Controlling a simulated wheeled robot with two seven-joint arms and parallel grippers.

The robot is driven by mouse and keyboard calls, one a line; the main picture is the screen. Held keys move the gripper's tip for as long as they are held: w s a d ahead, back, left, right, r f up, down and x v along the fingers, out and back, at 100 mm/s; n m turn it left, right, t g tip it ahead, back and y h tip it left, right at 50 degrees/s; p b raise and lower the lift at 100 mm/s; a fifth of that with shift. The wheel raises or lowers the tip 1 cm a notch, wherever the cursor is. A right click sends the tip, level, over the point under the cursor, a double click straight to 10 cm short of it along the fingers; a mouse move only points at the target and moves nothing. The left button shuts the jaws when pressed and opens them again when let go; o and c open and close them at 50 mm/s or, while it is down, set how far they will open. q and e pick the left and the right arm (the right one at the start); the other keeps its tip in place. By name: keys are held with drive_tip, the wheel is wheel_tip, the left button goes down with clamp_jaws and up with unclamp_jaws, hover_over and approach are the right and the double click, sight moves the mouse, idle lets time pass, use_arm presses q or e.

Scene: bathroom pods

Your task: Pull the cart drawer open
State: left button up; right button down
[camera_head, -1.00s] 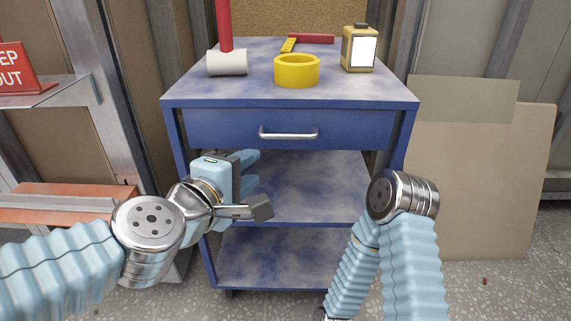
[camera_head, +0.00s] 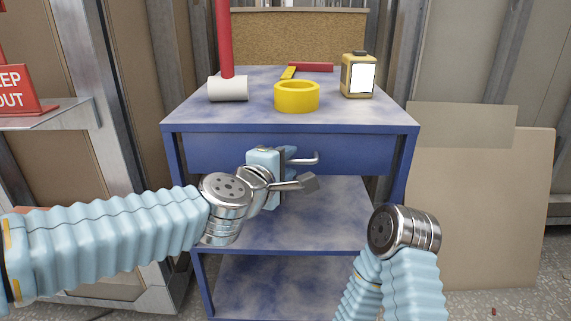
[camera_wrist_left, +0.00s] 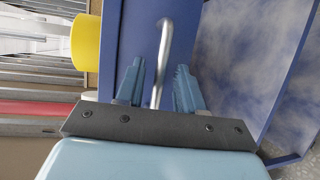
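The blue cart drawer (camera_head: 222,152) is shut, flush under the cart's top. Its silver bar handle (camera_head: 316,159) is partly hidden behind my left gripper (camera_head: 296,157) in the head view. In the left wrist view, my left gripper (camera_wrist_left: 160,82) is open, with one light-blue finger on each side of the handle (camera_wrist_left: 165,45). Gaps show between the fingers and the bar; I cannot tell whether either finger touches it. My right gripper is out of view; only my right arm shows, at lower right.
On the blue cart's top (camera_head: 200,118) stand a yellow ring (camera_head: 297,97), a red-handled mallet (camera_head: 228,88), a yellow bottle (camera_head: 358,75) and a red-and-yellow tool (camera_head: 310,67). Open shelves (camera_head: 335,215) lie below the drawer. A metal ledge (camera_head: 50,113) with a red sign is at left.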

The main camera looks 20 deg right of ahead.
use_arm(q)
drive_tip(key=shift+c, duration=0.4)
clamp_jaws()
